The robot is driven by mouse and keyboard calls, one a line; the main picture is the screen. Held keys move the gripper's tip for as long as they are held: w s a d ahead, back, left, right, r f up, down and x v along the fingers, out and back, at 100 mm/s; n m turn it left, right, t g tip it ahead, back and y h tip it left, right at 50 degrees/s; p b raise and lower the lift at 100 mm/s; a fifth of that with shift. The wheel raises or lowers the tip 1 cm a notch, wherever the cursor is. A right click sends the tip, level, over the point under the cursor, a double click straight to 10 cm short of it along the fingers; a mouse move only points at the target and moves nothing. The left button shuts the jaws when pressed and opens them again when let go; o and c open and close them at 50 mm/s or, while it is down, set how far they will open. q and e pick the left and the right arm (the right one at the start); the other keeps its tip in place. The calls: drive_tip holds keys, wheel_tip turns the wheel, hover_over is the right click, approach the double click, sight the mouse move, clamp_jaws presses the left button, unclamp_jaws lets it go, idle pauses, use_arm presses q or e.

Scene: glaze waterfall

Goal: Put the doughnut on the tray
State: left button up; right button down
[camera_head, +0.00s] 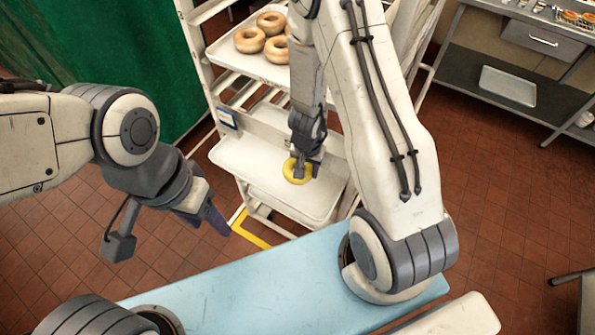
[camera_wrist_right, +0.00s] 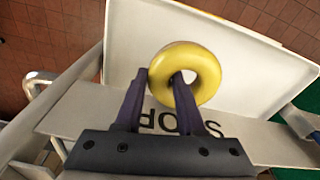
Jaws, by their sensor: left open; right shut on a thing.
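A yellow doughnut (camera_head: 297,170) is held by my right gripper (camera_head: 305,172) over a white tray (camera_head: 262,190) low on the rack. In the right wrist view the doughnut (camera_wrist_right: 205,72) is pinched with one finger through its hole and the other outside its ring; the gripper (camera_wrist_right: 165,82) is shut on it. The white tray (camera_wrist_right: 135,35) lies behind it, empty where I see it. I cannot tell whether the doughnut touches the tray. My left gripper (camera_head: 207,222) is open and empty, left of the rack.
A white rack (camera_head: 203,75) holds the trays. An upper tray (camera_head: 225,50) bears several plain doughnuts (camera_head: 250,40). A pale blue surface (camera_head: 270,290) lies in front. A steel table with a lower shelf (camera_head: 465,70) stands at the right. Red tiled floor lies between.

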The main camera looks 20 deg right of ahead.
sight(307, 191)
wheel_tip(307, 191, down, 9)
drive_tip(key=b, duration=0.7)
drive_tip(key=shift+f+b, duration=0.2)
drive_tip(key=shift+b, duration=0.2)
drive_tip(key=shift+r, duration=0.15)
drive_tip(key=c, duration=0.5)
unclamp_jaws()
drive_tip(key=shift+f, duration=0.2)
drive_tip(key=shift+r, duration=0.1)
